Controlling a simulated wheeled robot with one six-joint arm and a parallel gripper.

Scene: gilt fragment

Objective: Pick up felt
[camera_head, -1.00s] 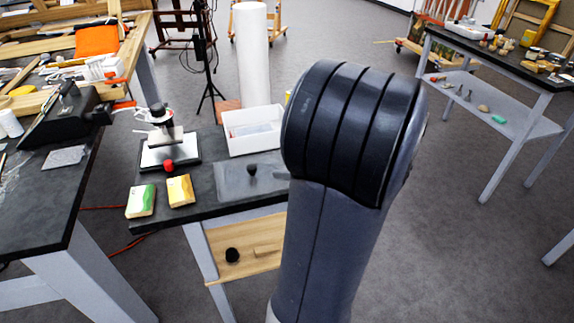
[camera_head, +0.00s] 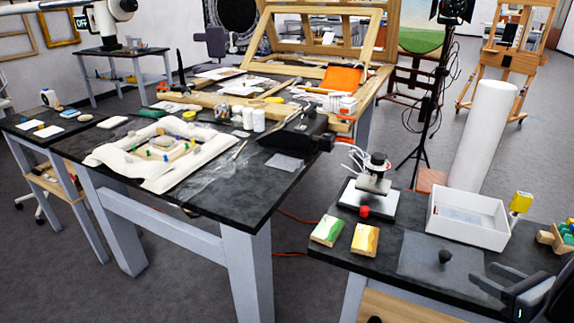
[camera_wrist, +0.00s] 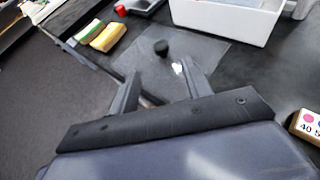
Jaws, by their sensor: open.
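No thing in view is plainly marked as felt. A flat grey sheet (camera_head: 418,262) lies on the dark side table, with a small black knob-like piece (camera_head: 445,257) standing on it. A small grey square (camera_head: 284,162) lies on the larger table's right corner; I cannot tell which of these is felt. My gripper (camera_head: 492,281) is open and empty at the lower right, near the sheet's right edge. In the wrist view, my gripper (camera_wrist: 160,74) points toward the sheet (camera_wrist: 207,50) and the black piece (camera_wrist: 161,47), which stands beyond the fingertips.
A white tray (camera_head: 468,219) stands behind the sheet. Green and yellow sponge-like blocks (camera_head: 327,231) (camera_head: 365,239) lie to its left. A small stand device (camera_head: 372,188) with a red knob is behind them. The larger table (camera_head: 215,205) is crowded with tools and a frame.

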